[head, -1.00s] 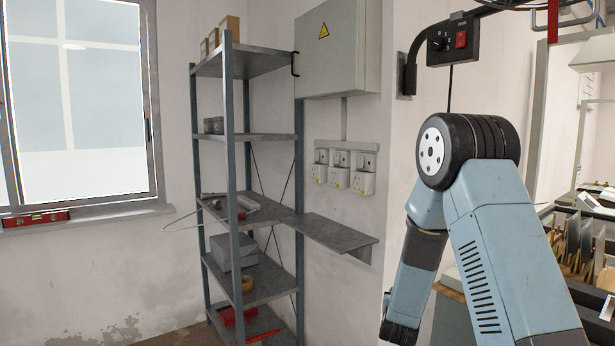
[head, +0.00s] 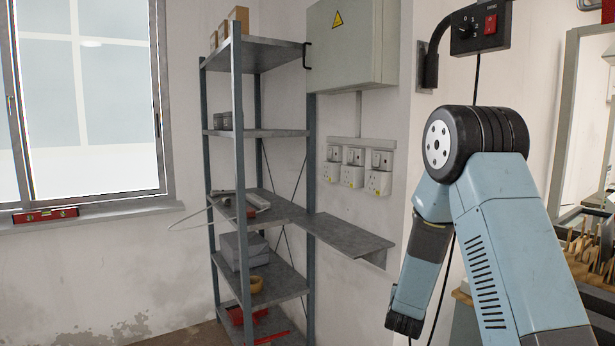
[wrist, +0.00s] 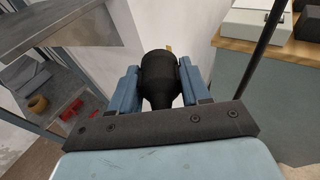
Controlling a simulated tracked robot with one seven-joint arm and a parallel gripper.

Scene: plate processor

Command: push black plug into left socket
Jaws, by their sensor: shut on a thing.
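A black plug (wrist: 159,80) is between the two blue fingers of my gripper (wrist: 160,85) in the wrist view. My gripper is shut on it, and the fingers touch its sides. In the head view my arm hangs at the right, and the plug and fingers are not visible there. Three white sockets are on the wall in the head view: the left socket (head: 331,172), the middle socket (head: 352,176) and the right socket (head: 378,182). All three look empty. My arm is to the right of them and apart from them.
A grey metal shelf rack (head: 240,140) stands left of the sockets. A grey ledge (head: 345,238) juts out below them. A grey electrical cabinet (head: 352,45) hangs above. A black cable (head: 443,290) hangs behind my arm. A cluttered bench is at the right.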

